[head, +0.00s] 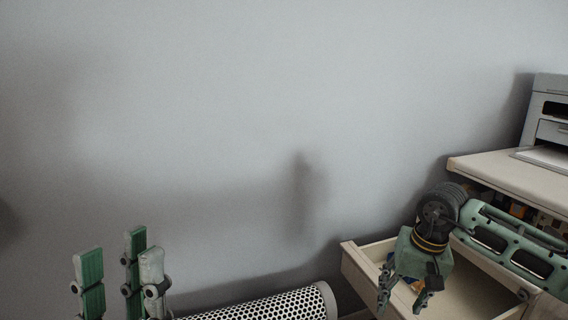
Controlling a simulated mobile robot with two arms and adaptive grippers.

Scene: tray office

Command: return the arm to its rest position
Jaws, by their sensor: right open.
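My right arm comes in from the right, and its gripper (405,299) points down over the open drawer (358,262). Its two fingers are apart, with nothing seen between them. My left gripper (118,288) stands at the bottom left with its green-padded fingers pointing up. Its fingers are apart and nothing shows between them; its base is cut off by the bottom edge.
The drawer is pulled out of a pale wooden cabinet (511,175). Small blue and orange items lie in the drawer, partly hidden by my right gripper. A printer (553,128) stands on the cabinet. A white perforated cylinder (275,308) lies low in the middle. A bare grey wall is behind.

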